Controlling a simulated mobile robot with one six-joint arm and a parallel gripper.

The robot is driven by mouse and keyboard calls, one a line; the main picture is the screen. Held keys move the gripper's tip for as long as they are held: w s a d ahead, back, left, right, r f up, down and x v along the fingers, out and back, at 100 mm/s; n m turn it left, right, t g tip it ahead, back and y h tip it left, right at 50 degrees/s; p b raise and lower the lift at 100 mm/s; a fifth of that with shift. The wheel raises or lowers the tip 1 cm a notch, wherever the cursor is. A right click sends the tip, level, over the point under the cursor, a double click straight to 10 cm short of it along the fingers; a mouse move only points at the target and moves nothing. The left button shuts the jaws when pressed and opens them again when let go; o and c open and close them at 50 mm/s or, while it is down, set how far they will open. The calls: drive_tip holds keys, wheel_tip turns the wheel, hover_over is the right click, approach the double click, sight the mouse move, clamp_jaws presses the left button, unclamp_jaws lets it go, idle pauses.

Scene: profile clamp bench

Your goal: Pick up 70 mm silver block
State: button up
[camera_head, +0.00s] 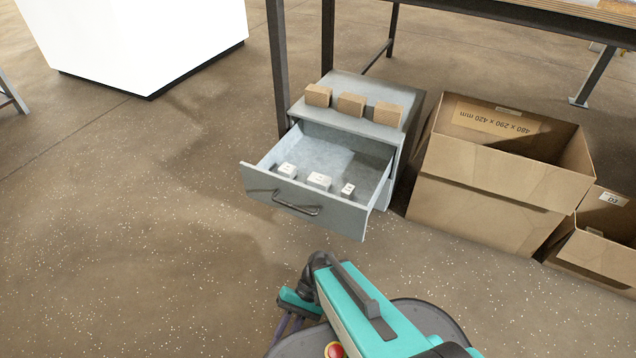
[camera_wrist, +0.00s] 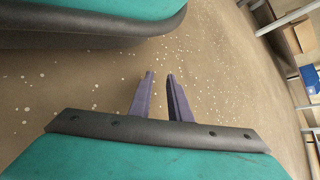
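Three small silver-white blocks lie in a row in the open drawer (camera_head: 327,203) of a grey cabinet: a left block (camera_head: 287,170), a middle block (camera_head: 319,181) and a smaller right block (camera_head: 347,190). They bear small dark marks too small to read, so I cannot tell which is 70 mm. My gripper (camera_wrist: 160,79) shows two purple fingers with a gap between them and nothing in it. In the head view it is low in front of the drawer, well apart from the blocks, pointing down at the floor.
Three brown blocks (camera_head: 351,105) stand on the cabinet top (camera_head: 362,86). A large open cardboard box (camera_head: 480,200) stands right of the cabinet, with a smaller box (camera_head: 597,257) beyond. Table legs rise behind. The floor left of the drawer is clear.

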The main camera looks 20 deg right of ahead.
drive_tip(key=shift+r, duration=0.15)
idle(0.5)
drive_tip(key=shift+d+r+p, duration=0.15)
drive_tip(key=shift+r+p, duration=0.4)
drive_tip(key=shift+p, duration=0.4)
drive_tip(key=s+d+r+n+h+p, duration=0.1)
drive_tip(key=d+r+h+p, duration=0.2)
drive_tip(key=r+p, duration=1.3)
drive_tip(key=s+d+r+n+t+h+p, duration=0.1)
drive_tip(key=d+r+h+p, duration=0.2)
drive_tip(key=d+r+p, duration=0.4)
drive_tip(key=s+d+r+h+p, duration=0.1)
drive_tip(key=d+r+p, duration=0.4)
drive_tip(key=r+p, duration=2)
drive_tip(key=h+p, duration=0.1)
drive_tip(key=p, duration=1.2)
drive_tip(key=shift+d+r+n+t+h, duration=0.15)
drive_tip(key=shift+r+n+t+h, duration=0.15)
drive_tip(key=shift+n+h, duration=0.1)
drive_tip(key=shift+s, duration=0.1)
drive_tip(key=o, duration=0.4)
drive_tip(key=shift+c, duration=0.2)
drive_tip(key=shift+a, duration=0.2)
